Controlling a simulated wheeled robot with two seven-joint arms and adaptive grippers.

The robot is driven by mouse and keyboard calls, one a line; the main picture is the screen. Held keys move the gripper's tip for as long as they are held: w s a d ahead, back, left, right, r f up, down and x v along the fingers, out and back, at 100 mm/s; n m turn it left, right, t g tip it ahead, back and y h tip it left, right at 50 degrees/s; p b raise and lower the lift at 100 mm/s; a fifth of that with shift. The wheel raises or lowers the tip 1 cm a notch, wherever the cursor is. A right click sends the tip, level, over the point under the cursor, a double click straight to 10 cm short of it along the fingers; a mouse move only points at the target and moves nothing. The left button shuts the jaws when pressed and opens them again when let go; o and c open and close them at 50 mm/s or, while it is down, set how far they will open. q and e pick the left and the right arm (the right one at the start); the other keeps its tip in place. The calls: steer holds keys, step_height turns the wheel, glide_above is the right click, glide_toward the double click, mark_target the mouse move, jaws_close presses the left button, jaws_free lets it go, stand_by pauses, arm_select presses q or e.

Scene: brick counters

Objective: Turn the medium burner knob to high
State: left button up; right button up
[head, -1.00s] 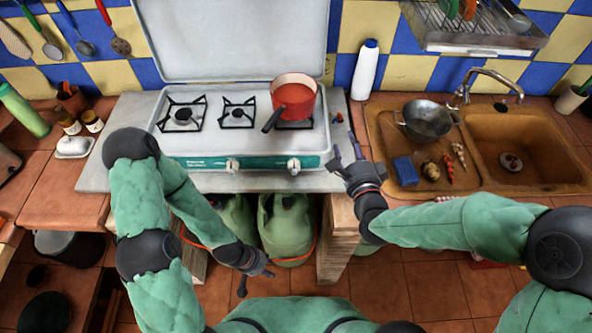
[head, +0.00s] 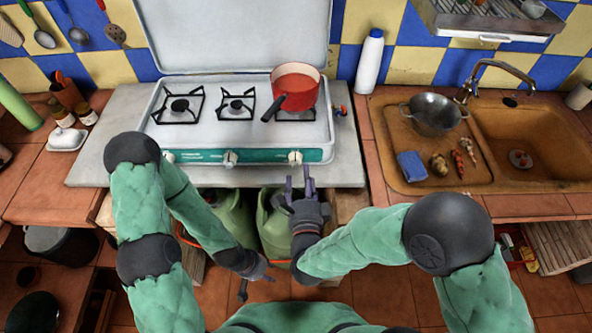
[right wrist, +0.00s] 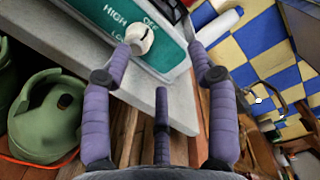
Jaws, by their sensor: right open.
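The stove (head: 200,143) has a teal front panel with white knobs. Which one serves the medium burner is not readable. My right gripper (head: 300,178) is open, just in front of and below the right knob. In the right wrist view, this knob (right wrist: 139,37) lies ahead, near the left fingertip, beside printed HIGH, OFF and a partly hidden low label. Contact cannot be told. My left gripper (head: 256,281) hangs low before the counter, fingers apart and empty.
A red pot (head: 298,82) sits on the right burner, handle towards the front left. The stove lid (head: 235,35) stands open. Green gas bottles (head: 275,222) are below the counter. A white bottle (head: 369,62) and sink (head: 530,140) are to the right.

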mark_target(296, 167)
step_height(296, 167, down, 3)
steer(key=s+a+h+b, duration=0.1)
steer(key=s+a, duration=0.1)
steer(key=s, duration=0.1)
steer(key=w+b, duration=0.1)
steer(key=w, duration=0.4)
steer(key=w+b, duration=0.1)
steer(key=w, duration=0.4)
steer(key=shift+w+d+f+b, duration=0.15)
steer(key=shift+w+b, duration=0.15)
steer(key=shift+w, duration=0.05)
steer(key=c, duration=1.1)
